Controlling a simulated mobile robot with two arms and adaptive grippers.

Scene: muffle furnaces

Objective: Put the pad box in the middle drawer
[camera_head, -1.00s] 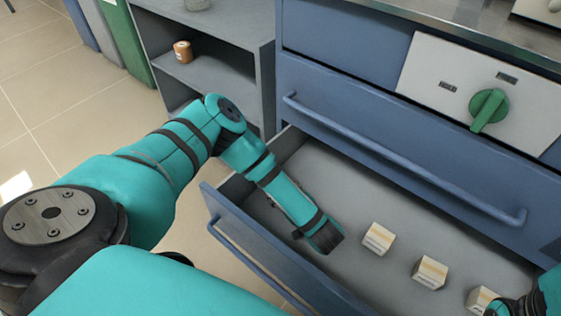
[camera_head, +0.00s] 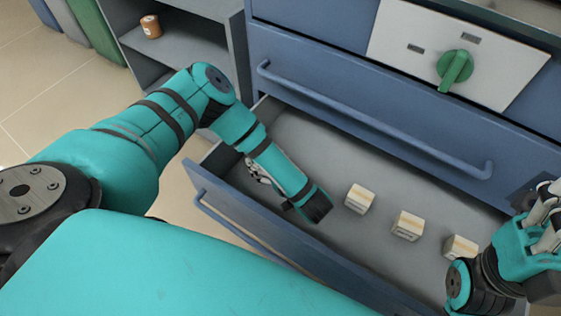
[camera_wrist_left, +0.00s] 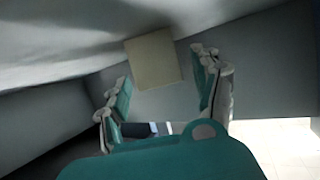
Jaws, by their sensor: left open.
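An open drawer (camera_head: 232,205) juts from the blue cabinet, below a closed front with a long handle. Three small white-and-tan boxes lie in it in a row: the left box (camera_head: 359,198), the middle box (camera_head: 407,226) and the right box (camera_head: 460,248). My left gripper (camera_head: 258,174) is inside the drawer's left end, mostly hidden by its wrist. In the left wrist view its fingers are open, with a plain beige box (camera_wrist_left: 153,60) ahead between them; contact cannot be told. My right gripper (camera_head: 545,212) is at the right edge, partly cut off; its jaws are unclear.
The closed front's handle (camera_head: 370,120) runs above the drawer. A panel with a green knob (camera_head: 455,70) is higher up. A grey open shelf (camera_head: 185,50) with an orange jar (camera_head: 151,27) stands at left. The drawer floor behind the boxes is clear.

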